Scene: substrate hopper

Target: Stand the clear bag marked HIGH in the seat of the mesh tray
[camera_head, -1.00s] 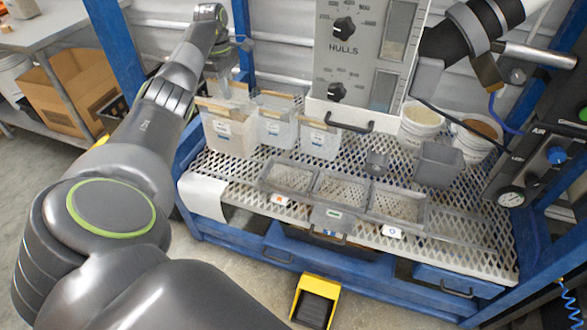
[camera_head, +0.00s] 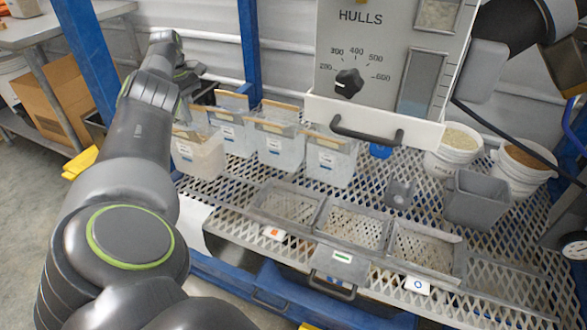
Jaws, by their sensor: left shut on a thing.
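My left gripper (camera_head: 190,100) is at the left end of the bag row. It is shut on the top of a clear bag (camera_head: 200,155) with a pale fill and a tan top strip. This bag hangs roughly upright; I cannot tell if its base touches the deck. The mesh tray (camera_head: 318,226) has three empty compartments and lies front centre. My right gripper is out of view.
A grey hopper panel marked HULLS (camera_head: 360,60) stands behind the tray. A grey bin (camera_head: 475,198) and white buckets (camera_head: 452,150), (camera_head: 522,170) stand to the right on the perforated deck (camera_head: 505,245). My right arm fills the top right corner.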

